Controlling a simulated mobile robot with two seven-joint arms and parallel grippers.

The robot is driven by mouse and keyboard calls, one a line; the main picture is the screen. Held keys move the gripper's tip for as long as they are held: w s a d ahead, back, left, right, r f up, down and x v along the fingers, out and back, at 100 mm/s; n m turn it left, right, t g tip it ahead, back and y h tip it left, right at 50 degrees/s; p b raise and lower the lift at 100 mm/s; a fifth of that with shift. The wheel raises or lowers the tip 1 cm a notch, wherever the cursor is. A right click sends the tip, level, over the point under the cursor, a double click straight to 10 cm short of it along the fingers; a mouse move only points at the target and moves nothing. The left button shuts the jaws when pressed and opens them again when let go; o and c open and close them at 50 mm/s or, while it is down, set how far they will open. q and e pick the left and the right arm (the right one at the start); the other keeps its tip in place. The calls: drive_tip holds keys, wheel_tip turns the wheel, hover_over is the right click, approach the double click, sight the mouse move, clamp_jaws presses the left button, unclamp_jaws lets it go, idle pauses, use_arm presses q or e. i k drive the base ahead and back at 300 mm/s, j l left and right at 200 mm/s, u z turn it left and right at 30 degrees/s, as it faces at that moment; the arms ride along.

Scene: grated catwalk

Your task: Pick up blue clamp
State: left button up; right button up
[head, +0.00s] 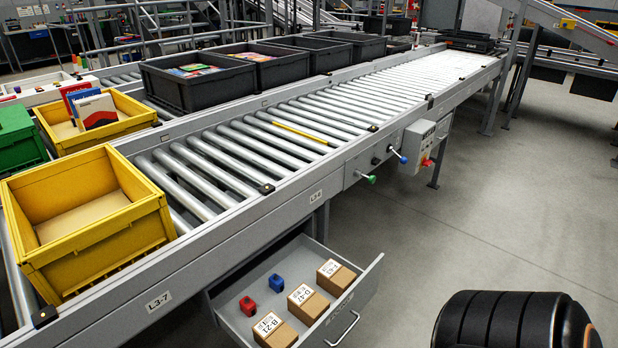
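A small blue block-like piece (277,282), which looks like the blue clamp, lies in the open grey drawer (361,283) under the conveyor. Neither of my grippers shows. A black rounded part with an orange ring at the lower right looks like a link of my arm, with no fingers visible.
Several labelled cardboard boxes (309,303) line the drawer's front side. A roller conveyor (250,150) runs above, with a yellow crate (90,244) at left and black bins behind. The floor at right is clear.

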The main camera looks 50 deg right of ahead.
sight(276, 283)
drive_tip(key=z, duration=1.55)
